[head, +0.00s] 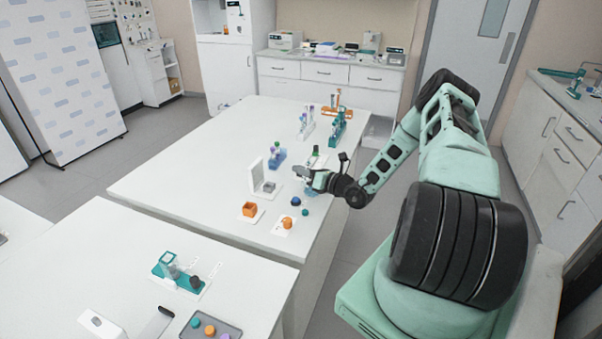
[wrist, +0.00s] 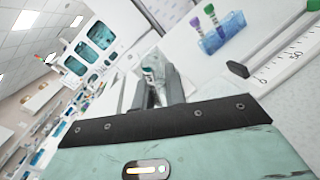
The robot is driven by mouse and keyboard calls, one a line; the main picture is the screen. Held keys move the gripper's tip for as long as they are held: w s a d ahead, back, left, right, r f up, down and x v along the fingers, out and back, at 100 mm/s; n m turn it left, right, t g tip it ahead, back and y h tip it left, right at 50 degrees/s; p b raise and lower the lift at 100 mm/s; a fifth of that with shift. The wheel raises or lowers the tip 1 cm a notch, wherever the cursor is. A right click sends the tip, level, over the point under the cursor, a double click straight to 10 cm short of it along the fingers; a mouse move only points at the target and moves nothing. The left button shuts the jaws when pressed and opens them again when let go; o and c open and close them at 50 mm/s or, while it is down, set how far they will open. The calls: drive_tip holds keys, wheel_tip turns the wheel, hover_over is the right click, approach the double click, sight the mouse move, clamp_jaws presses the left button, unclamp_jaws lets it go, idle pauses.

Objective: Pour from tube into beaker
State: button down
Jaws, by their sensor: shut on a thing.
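My gripper (head: 303,173) is over the right part of the big white table. It also shows in the wrist view (wrist: 152,84), its fingers shut on a small pale, clear piece that I take for the tube (wrist: 148,72). Most of the tube is hidden by the fingers, and I cannot tell its tilt or contents. A small bluish, see-through thing (head: 313,191) stands just below the gripper, partly hidden; it may be the beaker, but this is unclear. A blue rack (head: 277,159) with tubes stands left of the gripper, and in the wrist view (wrist: 222,34) its tubes have purple and green caps.
A white upright panel (head: 257,174) with a grey block (head: 269,187) stands close left of my gripper. An orange box (head: 250,209), an orange round piece (head: 286,223) and a blue ball (head: 296,201) lie nearer. Tube racks (head: 306,127) stand farther back. The table's left is clear.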

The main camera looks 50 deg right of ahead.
drive_tip(key=shift+r, duration=0.1)
drive_tip(key=shift+n, duration=0.3)
drive_tip(key=a+n, duration=0.1)
drive_tip(key=n, duration=0.1)
drive_tip(key=a+n+p, duration=0.1)
drive_tip(key=n, duration=0.1)
drive_tip(key=shift+s+a+n, duration=0.2)
drive_tip(key=shift+a+n, duration=0.1)
drive_tip(key=shift+a, duration=0.1)
drive_tip(key=shift+s, duration=0.1)
